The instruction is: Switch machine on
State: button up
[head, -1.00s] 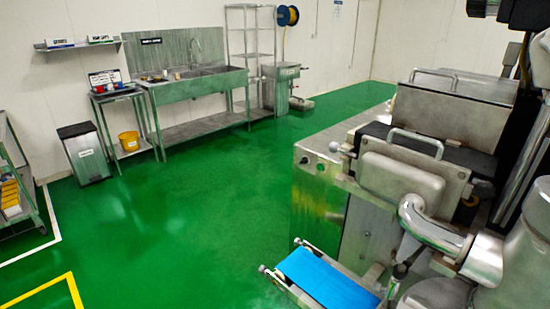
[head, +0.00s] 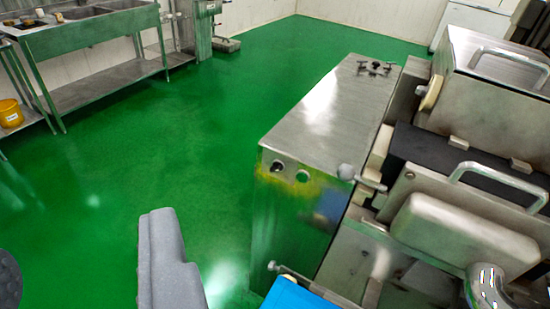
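The encrusting machine (head: 330,105) stands right of centre, with a flat steel top. On the upper front of its cabinet are two small round controls side by side: a dark one with a pale rim (head: 277,167) and a green one (head: 303,176). A grey finger-like part of my gripper (head: 165,262) rises from the bottom edge, left of and apart from the cabinet in the picture. A dark rounded part shows at the lower left edge; I cannot tell if it is the other finger. No held object shows.
A blue conveyor belt (head: 292,294) sticks out low at the machine's front. Steel housings with handles (head: 500,185) fill the right side. A sink bench (head: 90,35) and a yellow bucket (head: 10,112) stand at the left. The green floor between is clear.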

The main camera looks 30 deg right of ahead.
jog(key=shift+w+a, duration=0.15)
jog(key=shift+w, duration=0.25)
jog(key=o, duration=0.4)
jog(key=shift+a, duration=0.1)
jog(key=shift+c, duration=0.2)
jog(key=w+a+f+t, duration=0.1)
jog(key=w+f, duration=0.8)
jog(key=w, duration=0.5)
jog(key=n+h+b, duration=0.1)
jog(key=h+b, duration=0.2)
jog(key=h, duration=1)
send_near(276, 169)
jog(key=shift+t, duration=0.5)
jog(key=x, duration=0.2)
jog(key=f+b+x, duration=0.1)
jog(key=x, duration=0.5)
jog(key=shift+w+d+f+b, duration=0.15)
jog(key=shift+w+f+b, duration=0.05)
jog(key=shift+f+b, duration=0.15)
